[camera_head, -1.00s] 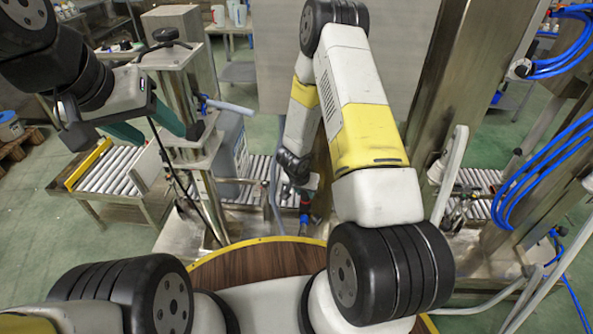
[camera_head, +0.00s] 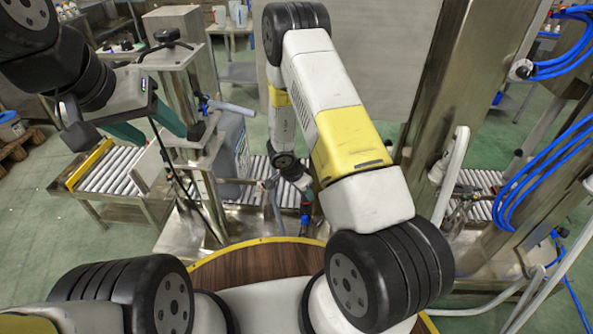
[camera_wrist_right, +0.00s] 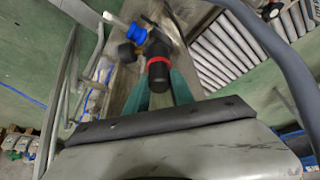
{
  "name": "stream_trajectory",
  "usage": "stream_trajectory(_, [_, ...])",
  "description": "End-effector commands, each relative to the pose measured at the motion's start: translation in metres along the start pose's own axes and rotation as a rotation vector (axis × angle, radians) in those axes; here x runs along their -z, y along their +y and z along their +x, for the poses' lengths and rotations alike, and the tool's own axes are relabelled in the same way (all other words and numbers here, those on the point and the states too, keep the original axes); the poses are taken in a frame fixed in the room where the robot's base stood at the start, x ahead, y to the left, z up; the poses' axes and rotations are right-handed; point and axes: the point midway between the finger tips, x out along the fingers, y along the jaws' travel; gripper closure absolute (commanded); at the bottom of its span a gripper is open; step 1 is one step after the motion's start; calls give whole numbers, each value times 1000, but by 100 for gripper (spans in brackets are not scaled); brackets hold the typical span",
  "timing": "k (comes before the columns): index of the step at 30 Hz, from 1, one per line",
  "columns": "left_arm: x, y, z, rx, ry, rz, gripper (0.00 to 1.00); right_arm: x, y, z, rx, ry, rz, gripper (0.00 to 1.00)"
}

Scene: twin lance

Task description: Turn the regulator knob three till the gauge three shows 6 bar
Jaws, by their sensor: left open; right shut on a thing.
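In the right wrist view, a black cylindrical knob with a red ring (camera_wrist_right: 158,70) sits between the green fingers of my right gripper (camera_wrist_right: 162,92), which is shut on it. A blue fitting (camera_wrist_right: 138,33) is just beyond it. In the head view, a small black, red and blue fitting (camera_head: 306,205) shows below the end of my right arm; the right fingers are hard to make out there. No gauge face can be read in either view, and I cannot tell the knob's number. My left gripper (camera_head: 160,136) is open and empty, at the upper left beside a metal post.
A roller conveyor (camera_head: 110,167) stands at the left, and more rollers (camera_head: 250,170) lie behind the fitting. A steel column (camera_head: 455,110) with blue hoses (camera_head: 540,165) is at the right. A round wooden table top (camera_head: 240,264) is in front.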

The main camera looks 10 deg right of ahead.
Motion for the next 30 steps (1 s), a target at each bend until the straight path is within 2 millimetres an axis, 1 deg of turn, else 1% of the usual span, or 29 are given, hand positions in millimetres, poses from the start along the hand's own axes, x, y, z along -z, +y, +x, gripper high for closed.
stream_trajectory(1, [0, 0, 0, 0, 0, 0, 43, 3, -6, -2, 12, 4, 1, 100])
stream_trajectory(8, [0, 0, 0, 0, 0, 0, 43, 3, -6, -2, 13, 4, 0, 100])
stream_trajectory(9, [0, 0, 0, 0, 0, 0, 43, 3, -6, -2, 13, 4, 0, 69])
stream_trajectory(11, [0, 0, 0, 0, 0, 0, 43, 3, -6, -2, 13, 4, 0, 57])
stream_trajectory(12, [0, 0, 0, 0, 0, 0, 43, 3, -6, -2, 12, 4, 0, 49])
stream_trajectory(20, [0, 0, 0, 0, 0, 0, 43, 1, -3, -1, 6, 2, 0, 48])
stream_trajectory(23, [0, 0, 0, 0, 0, 0, 43, 2, -3, -4, 6, 2, 2, 48])
stream_trajectory(26, [0, 0, 0, 0, 0, 0, 43, 2, -3, -14, 7, 2, 2, 48])
stream_trajectory(30, [0, 0, 0, 0, 0, 0, 43, 2, -5, -39, 9, 1, 3, 48])
